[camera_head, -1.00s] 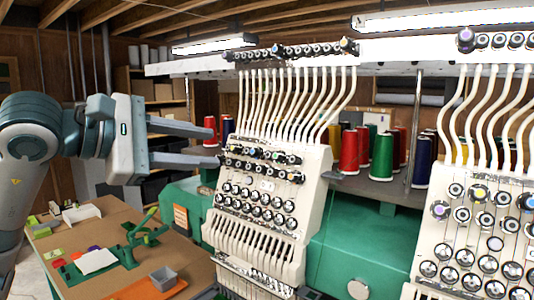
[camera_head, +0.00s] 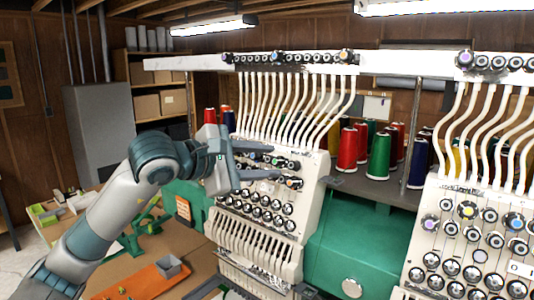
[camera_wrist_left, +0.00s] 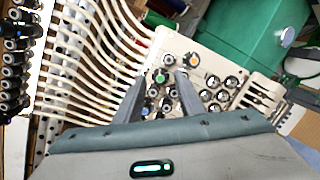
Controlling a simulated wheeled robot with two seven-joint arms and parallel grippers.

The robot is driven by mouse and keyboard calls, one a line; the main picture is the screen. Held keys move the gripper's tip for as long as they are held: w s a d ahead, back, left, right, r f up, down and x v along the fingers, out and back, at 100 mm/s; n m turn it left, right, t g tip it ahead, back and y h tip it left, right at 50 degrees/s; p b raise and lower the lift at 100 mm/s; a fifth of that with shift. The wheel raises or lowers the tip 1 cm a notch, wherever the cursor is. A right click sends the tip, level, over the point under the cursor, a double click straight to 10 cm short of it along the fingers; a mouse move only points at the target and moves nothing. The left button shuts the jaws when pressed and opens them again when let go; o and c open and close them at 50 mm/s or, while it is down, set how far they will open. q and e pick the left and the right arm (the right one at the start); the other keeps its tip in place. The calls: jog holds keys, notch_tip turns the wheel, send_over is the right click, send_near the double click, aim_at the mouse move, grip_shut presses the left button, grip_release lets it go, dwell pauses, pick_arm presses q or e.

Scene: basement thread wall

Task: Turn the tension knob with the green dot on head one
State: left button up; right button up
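Head one (camera_head: 262,230) is the cream embroidery head left of centre in the head view, with rows of black-and-silver tension knobs. In the left wrist view, a knob with a green dot (camera_wrist_left: 153,92) shows between the fingers of my left gripper (camera_wrist_left: 160,76). The fingers are apart, with the panel behind them; I cannot tell whether they touch any knob. In the head view my left gripper (camera_head: 276,160) reaches across the upper knob rows from the left and hides part of them. My right gripper is not in view.
A knob with an orange dot (camera_wrist_left: 194,60) sits close beside the right finger in the wrist view. White thread tubes (camera_head: 290,100) rise above head one. A second head (camera_head: 470,235) stands at the right. Thread cones (camera_head: 379,157) stand on a shelf between the heads.

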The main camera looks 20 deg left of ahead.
pick_arm(q)
jog(key=shift+w+d+f, duration=0.1)
jog(key=shift+w+d, duration=0.05)
jog(key=shift+w, duration=0.15)
grip_shut()
